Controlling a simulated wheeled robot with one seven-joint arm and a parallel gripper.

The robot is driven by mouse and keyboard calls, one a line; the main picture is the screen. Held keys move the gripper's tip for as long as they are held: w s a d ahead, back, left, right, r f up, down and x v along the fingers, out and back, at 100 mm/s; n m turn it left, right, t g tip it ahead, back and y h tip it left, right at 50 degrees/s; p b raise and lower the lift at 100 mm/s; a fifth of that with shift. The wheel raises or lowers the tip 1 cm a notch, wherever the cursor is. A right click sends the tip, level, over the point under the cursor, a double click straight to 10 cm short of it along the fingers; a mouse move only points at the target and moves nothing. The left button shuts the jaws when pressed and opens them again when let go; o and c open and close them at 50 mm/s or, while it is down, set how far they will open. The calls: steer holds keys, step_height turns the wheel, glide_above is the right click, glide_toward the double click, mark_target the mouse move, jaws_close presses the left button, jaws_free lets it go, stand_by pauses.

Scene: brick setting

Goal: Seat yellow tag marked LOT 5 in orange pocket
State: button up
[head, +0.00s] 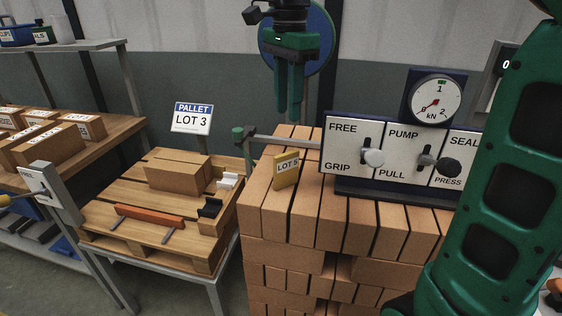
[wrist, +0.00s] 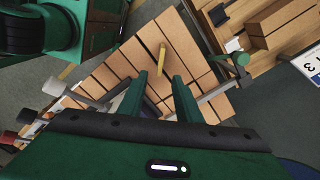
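The yellow tag (head: 287,169) marked LOT 5 stands on edge, leaning a little, on top of the brick stack near its left side. In the wrist view the tag (wrist: 162,56) shows nearly edge-on, just beyond the fingertips. My gripper (head: 288,115) is above the stack and the tag, fingers down, apart from the tag. In the wrist view my gripper (wrist: 160,80) is open and empty. The only orange piece I see is a long bar (head: 150,215) with grey prongs on the pallet's front; I cannot tell whether it is a pocket.
The wooden pallet (head: 103,208) carries a brick (head: 178,171), a white holder (head: 228,182) and a black holder (head: 210,208). A FREE/GRIP and PUMP/PULL lever panel (head: 345,130) stands on the stack at right. A clamp rod (head: 275,140) reaches left from it. A LOT 3 sign (head: 191,120) stands behind.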

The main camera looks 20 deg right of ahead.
glide_above(287, 153)
step_height(287, 153, down, 6)
steer(key=shift+r, duration=0.2)
steer(key=shift+a+f, duration=0.1)
steer(key=shift+f, duration=2.4)
jaws_close()
